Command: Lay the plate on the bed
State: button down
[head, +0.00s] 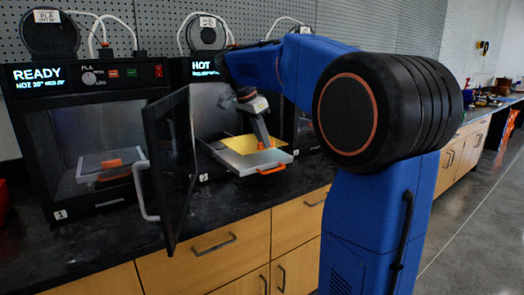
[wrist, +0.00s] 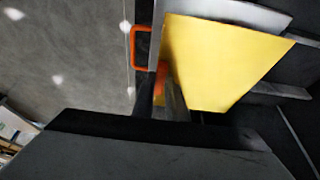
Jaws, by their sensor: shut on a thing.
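The yellow plate (head: 236,147) is over the grey bed (head: 246,166) of the middle printer, which is pulled out and has an orange front handle (head: 272,170). My gripper (head: 265,146) points down and is shut on the plate's orange tab at its front edge. In the wrist view, my gripper (wrist: 163,90) holds the tab, and the plate (wrist: 220,62) covers much of the bed (wrist: 240,12). The orange bed handle (wrist: 140,47) sticks out beside it. Whether the plate touches the bed or hovers slightly above it, I cannot tell.
The dark printer door (head: 172,165) stands open left of the bed. The middle printer's screen (head: 204,68) reads HOT. The left printer (head: 95,145), marked 1, reads READY. The black counter (head: 120,255) runs below, with wooden drawers (head: 215,240) under it.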

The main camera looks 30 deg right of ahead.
aim_at(263, 149)
jog(key=shift+f, duration=2)
jog(key=c, duration=1.8)
grip_release()
jog(key=shift+o, duration=0.2)
jog(key=v, duration=1.2)
jog(key=s+a+f+n+t+y, duration=0.1)
jog(key=s+a+f+n, duration=0.2)
jog(key=s+f+n, duration=0.3)
jog(key=s+a+f+n+t+y, duration=0.2)
jog(key=s+a+f+n, duration=0.2)
jog(key=s+f, duration=0.9)
jog(key=s+a+f+n+t+y, duration=0.1)
jog(key=s+a+f+n, duration=0.3)
jog(key=s+f+n, duration=0.3)
jog(key=s+f, duration=0.3)
jog(key=s, duration=0.1)
jog(key=shift+a+f+n+t, duration=0.15)
jog(key=shift+n+t, duration=0.15)
jog(key=shift+s, duration=0.1)
